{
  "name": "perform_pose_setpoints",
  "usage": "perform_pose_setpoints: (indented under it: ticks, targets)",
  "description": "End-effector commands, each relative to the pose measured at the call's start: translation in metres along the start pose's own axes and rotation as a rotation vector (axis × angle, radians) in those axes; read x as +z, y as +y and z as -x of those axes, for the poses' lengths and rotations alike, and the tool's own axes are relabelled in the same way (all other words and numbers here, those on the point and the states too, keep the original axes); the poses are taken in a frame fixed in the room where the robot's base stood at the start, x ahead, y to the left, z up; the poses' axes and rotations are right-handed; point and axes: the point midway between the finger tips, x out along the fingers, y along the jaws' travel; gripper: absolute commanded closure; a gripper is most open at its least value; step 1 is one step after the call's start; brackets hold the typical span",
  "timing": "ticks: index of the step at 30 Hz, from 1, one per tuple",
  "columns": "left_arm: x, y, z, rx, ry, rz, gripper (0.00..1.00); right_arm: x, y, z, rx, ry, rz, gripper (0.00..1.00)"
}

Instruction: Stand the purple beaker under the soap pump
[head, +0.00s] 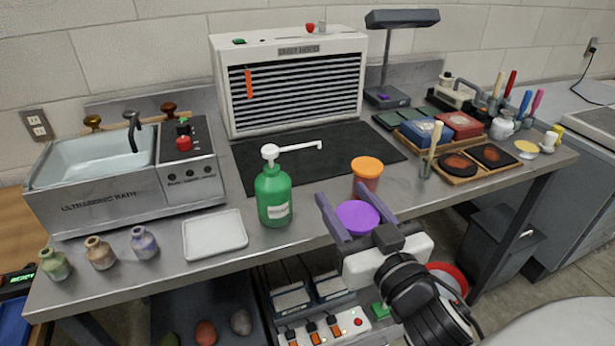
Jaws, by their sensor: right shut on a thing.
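The soap pump (273,192) is a green bottle with a white head and a long spout pointing right. It stands upright on the metal bench, at the front edge of a dark mat. The purple beaker (357,217) is between the fingers of my right gripper (356,204), near the bench's front edge, right of the bottle and not under the spout. My right gripper is shut on it. Its lower part is hidden, so I cannot tell whether it touches the bench. My left gripper is not in view.
An orange-topped container (367,174) stands just behind the purple beaker. A white tray (214,234) lies left of the bottle. The dark mat (330,155) is clear under the spout, with a vented cabinet (292,80) behind. A wooden tray (458,178) is at right.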

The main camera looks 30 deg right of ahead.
Motion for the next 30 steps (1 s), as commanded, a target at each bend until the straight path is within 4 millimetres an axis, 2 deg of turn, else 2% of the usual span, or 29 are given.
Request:
perform_pose_setpoints:
  ticks: [1, 7, 10, 21, 26, 30]
  targets:
    - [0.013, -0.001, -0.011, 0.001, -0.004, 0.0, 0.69, 0.005, -0.001, -0.01, -0.006, 0.012, 0.006, 0.72]
    - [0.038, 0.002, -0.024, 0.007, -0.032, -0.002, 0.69, 0.003, -0.001, -0.047, -0.003, 0.01, 0.007, 0.72]
    - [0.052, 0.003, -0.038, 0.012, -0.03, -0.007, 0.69, 0.008, -0.001, -0.056, -0.001, 0.013, -0.001, 0.72]
    - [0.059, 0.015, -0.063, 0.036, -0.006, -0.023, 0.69, 0.005, -0.001, -0.075, -0.003, 0.007, 0.006, 0.72]
    - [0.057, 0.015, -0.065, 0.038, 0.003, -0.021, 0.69, 0.002, -0.001, -0.099, 0.0, 0.004, 0.006, 0.72]
    - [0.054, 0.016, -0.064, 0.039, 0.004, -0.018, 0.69, 0.0, -0.001, -0.126, 0.0, 0.001, 0.005, 0.72]
